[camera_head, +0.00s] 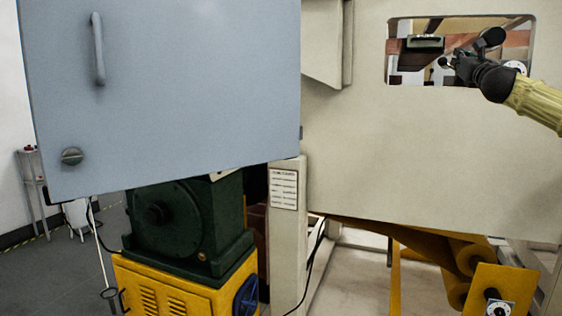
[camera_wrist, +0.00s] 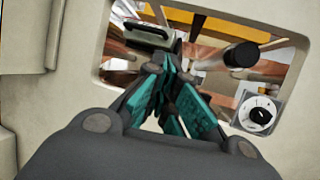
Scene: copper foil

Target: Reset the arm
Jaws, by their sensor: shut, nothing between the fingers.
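My gripper (camera_head: 447,62) is at the upper right in the head view, at the end of my arm in a yellowish sleeve. It is in front of the rectangular window (camera_head: 460,22) in the beige machine panel. In the wrist view my gripper (camera_wrist: 162,62) points at the same opening, with its teal-padded fingers brought together and nothing between them. The fingertips appear just below a dark handle with a light face (camera_wrist: 146,34). I cannot tell whether they touch it.
A blue-grey cabinet door (camera_head: 180,110) with a handle fills the left. A dark green motor (camera_head: 185,225) on a yellow base stands below it. A round black knob (camera_wrist: 241,55) and a white dial (camera_wrist: 259,113) are by the window. Yellow rollers (camera_head: 465,260) are at lower right.

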